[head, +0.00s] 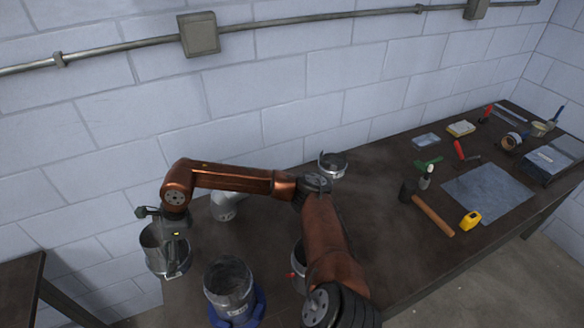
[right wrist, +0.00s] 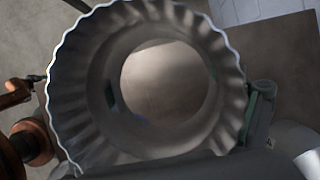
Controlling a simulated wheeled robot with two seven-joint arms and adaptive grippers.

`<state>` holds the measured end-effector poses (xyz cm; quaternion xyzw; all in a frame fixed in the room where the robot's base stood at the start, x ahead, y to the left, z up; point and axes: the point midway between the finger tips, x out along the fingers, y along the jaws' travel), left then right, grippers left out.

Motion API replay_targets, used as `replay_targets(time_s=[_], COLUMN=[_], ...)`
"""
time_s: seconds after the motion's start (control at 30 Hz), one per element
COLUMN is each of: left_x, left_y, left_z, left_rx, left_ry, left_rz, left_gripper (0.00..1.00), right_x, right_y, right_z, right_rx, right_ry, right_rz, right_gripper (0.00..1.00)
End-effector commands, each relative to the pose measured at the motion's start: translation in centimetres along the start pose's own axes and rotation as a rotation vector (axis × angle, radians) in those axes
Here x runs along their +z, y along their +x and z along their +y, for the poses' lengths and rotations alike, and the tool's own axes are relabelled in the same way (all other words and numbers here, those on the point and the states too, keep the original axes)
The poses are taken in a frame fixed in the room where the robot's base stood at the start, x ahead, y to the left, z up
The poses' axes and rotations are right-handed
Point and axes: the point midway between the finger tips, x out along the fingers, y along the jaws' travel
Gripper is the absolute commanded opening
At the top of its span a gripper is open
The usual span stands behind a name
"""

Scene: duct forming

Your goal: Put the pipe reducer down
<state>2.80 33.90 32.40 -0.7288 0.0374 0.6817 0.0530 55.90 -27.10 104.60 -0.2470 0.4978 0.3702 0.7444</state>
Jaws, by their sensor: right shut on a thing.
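The pipe reducer (head: 154,256) is a grey metal duct piece at the left end of the workbench (head: 392,237) in the head view. My right gripper (head: 166,232) is shut on its wall and holds it, wide end up, around the table's left edge. In the right wrist view the reducer (right wrist: 222,75) fills the picture, with its crimped rim towards the camera. My left gripper is not in view.
A duct piece (head: 230,280) stands in a blue holder (head: 258,305) near the front. A pale duct piece (head: 226,207) and a metal collar (head: 332,165) are behind. A hammer (head: 432,214), yellow tape measure (head: 470,221) and sheet metal (head: 488,194) lie right.

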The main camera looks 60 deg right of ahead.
Motion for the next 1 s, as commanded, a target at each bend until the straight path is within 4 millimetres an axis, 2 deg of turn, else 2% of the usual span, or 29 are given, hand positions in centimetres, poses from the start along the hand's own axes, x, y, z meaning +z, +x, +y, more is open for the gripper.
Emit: replay_targets(time_s=[0.03, 0.13, 0.53, 0.8, 1.0], left_x=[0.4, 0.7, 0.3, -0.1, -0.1], left_y=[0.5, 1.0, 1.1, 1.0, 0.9], left_z=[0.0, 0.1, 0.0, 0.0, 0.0], left_rx=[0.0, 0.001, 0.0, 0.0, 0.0], left_ry=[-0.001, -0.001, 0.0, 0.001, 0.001], left_rz=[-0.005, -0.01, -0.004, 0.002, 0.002], left_gripper=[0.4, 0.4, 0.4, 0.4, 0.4], right_x=[-0.5, -1.2, -1.7, -3.4, -4.1], right_y=[1.2, 2.8, 4.2, 8.3, 10.2], right_z=[0.1, 0.1, 0.2, 0.2, 0.2], right_rx=[0.003, 0.001, 0.002, 0.004, 0.002], right_ry=[0.001, 0.0, -0.002, -0.001, -0.002], right_rz=[0.0, -0.001, -0.001, -0.002, -0.002], right_gripper=[0.57, 0.57, 0.57, 0.57, 0.57])
